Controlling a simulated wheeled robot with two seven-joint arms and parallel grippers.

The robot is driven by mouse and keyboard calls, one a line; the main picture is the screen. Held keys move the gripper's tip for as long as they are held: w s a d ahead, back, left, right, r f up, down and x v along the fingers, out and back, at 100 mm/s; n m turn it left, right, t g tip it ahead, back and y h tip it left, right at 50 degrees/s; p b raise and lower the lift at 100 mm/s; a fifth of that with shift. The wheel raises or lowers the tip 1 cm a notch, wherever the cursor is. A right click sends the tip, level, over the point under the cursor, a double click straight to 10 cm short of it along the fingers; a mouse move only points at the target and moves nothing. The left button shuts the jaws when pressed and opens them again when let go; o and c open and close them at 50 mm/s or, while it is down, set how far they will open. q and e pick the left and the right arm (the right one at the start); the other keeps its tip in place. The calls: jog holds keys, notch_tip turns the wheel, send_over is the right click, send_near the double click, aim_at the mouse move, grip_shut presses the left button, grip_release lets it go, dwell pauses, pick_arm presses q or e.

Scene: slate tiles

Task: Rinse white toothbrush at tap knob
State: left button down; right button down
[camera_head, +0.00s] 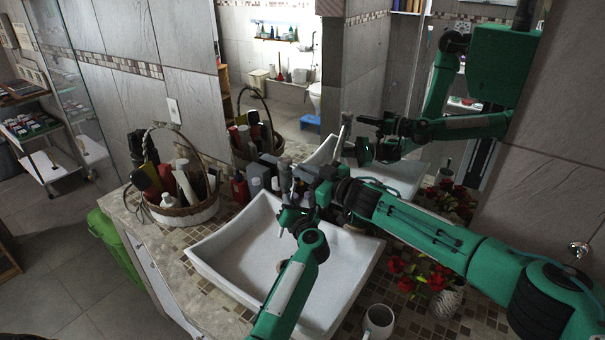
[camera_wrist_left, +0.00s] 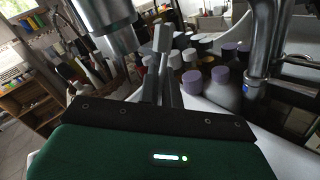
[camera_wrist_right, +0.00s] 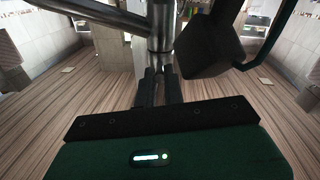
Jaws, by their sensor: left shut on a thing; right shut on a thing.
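The white toothbrush (camera_wrist_left: 162,40) is mostly hidden; its pale end rises from between the fingers of my left gripper (camera_wrist_left: 160,84) in the left wrist view. In the head view my left gripper (camera_head: 291,215) is over the basin, below my right gripper (camera_head: 308,174). The metal tap knob (camera_wrist_right: 160,27) is straight ahead in the right wrist view, at the fingertips of my right gripper (camera_wrist_right: 158,80). The right gripper is shut on it, though the contact is partly hidden. A metal tap cylinder also shows in the left wrist view (camera_wrist_left: 104,18), near the toothbrush. I cannot make out running water.
The white basin (camera_head: 225,250) stands on a mosaic counter. A wicker basket (camera_head: 187,213) with bottles is left of it; several bottles stand behind. A mug (camera_head: 378,321) and red flowers (camera_head: 408,272) are at the right. A mirror behind reflects my arm.

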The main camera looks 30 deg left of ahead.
jog(key=shift+w+d+n+g, duration=0.1)
jog(key=shift+w+n+g, duration=0.3)
jog(key=shift+n+g, duration=0.4)
jog(key=shift+g, duration=0.3)
jog(key=c, duration=1.5)
grip_release()
jog(key=s+d, duration=0.1)
jog(key=d, duration=1.1)
jog(key=shift+s, duration=0.2)
